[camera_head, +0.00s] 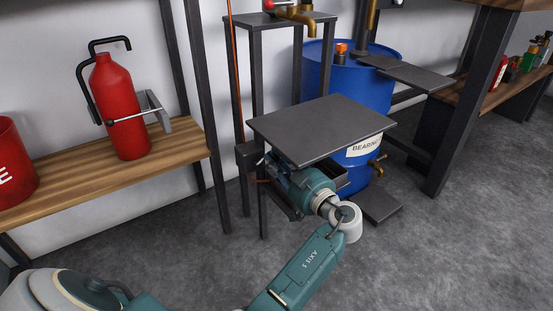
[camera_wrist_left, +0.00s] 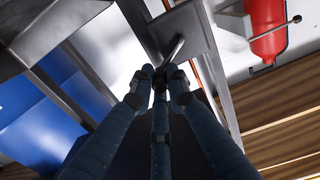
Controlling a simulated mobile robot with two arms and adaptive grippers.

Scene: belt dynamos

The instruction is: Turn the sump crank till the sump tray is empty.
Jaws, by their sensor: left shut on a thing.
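My left gripper (camera_head: 274,168) reaches in under a flat dark plate on a metal stand, and the plate hides part of it. In the left wrist view its fingers (camera_wrist_left: 160,80) are closed together on a thin metal rod (camera_wrist_left: 176,49), which looks like the handle of the sump crank. The rod stands out from a grey metal piece on the stand. The rest of the crank is hidden in the head view. A dark tray-like edge (camera_head: 340,174) shows below the plate beside my wrist and may be the sump tray; its inside is hidden. My right gripper is not in view.
The dark plate (camera_head: 322,128) hangs just above my wrist. A blue drum (camera_head: 375,75) with a brass tap (camera_head: 377,164) stands behind it. A wooden shelf (camera_head: 85,190) with a red extinguisher (camera_head: 118,105) is at the left. Grey floor at the front right is free.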

